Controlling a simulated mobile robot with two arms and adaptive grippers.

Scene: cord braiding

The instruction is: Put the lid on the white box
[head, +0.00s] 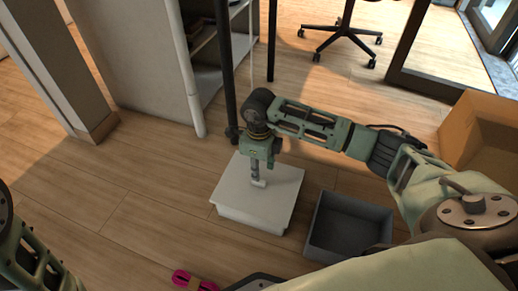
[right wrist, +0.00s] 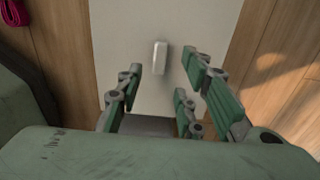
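The white box (head: 250,217) stands on the floor at the middle of the head view. Its flat white lid (head: 284,180) lies on top and looks level, overhanging the box sides. A small pale handle (right wrist: 160,57) stands up from the lid. My right gripper (head: 257,168) points down over the middle of the lid. In the right wrist view its fingers (right wrist: 162,80) are spread and empty, with the handle just beyond and between the tips. Of my left arm only links show at the lower left; its gripper is out of view.
An open grey bin (head: 348,226) stands close to the box's right. A cardboard box (head: 480,135) is at the far right. A pink cord bundle (head: 193,281) lies on the floor in front. A white shelf unit (head: 150,60) stands behind; the floor to the left is clear.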

